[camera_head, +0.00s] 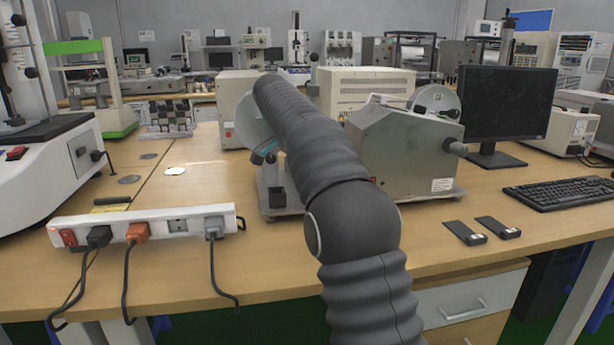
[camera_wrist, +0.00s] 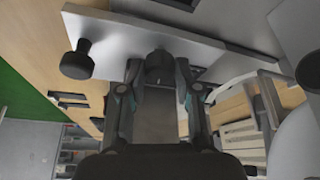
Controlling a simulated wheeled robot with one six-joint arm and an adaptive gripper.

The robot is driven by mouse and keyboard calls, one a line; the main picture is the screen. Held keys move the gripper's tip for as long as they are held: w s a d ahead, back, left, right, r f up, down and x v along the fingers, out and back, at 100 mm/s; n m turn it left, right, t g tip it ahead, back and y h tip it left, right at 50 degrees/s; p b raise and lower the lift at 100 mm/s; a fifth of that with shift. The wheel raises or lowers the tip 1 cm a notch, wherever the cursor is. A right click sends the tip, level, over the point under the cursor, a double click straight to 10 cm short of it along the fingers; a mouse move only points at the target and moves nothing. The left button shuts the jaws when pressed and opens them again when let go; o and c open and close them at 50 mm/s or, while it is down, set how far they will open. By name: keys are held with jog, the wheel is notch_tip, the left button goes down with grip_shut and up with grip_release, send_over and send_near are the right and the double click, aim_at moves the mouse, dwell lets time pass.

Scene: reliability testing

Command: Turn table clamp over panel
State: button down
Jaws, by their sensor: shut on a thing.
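In the wrist view my gripper (camera_wrist: 158,78) has its two fingers on either side of a dark knob (camera_wrist: 158,60), which I take to be the table clamp's handle, and is shut on it. The knob is in front of a pale grey flat panel (camera_wrist: 118,38). A second black knob (camera_wrist: 78,60) sticks out at the panel's left end. In the head view my gripper (camera_head: 264,153) shows only as a small teal and dark part beside the grey machine (camera_head: 405,150); my arm hides the rest and the clamp.
A white power strip (camera_head: 160,228) with plugged cables lies at the table's front left. A monitor (camera_head: 505,105), a keyboard (camera_head: 565,192) and two small black items (camera_head: 465,233) are on the right. Bare tabletop (camera_head: 260,262) shows in front of the machine.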

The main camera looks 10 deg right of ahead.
jog(key=shift+m+g, duration=0.3)
jog(key=shift+m, duration=0.5)
jog(key=c, duration=0.8)
grip_release()
jog(key=shift+r, duration=0.15)
jog(key=shift+a+r, duration=0.3)
jog(key=shift+r, duration=0.35)
jog(key=shift+s+a+r, duration=0.15)
jog(key=shift+a+r, duration=0.45)
jog(key=shift+a, duration=0.3)
jog(key=s+a, duration=0.2)
jog(key=a, duration=0.8)
jog(key=shift+a, duration=0.3)
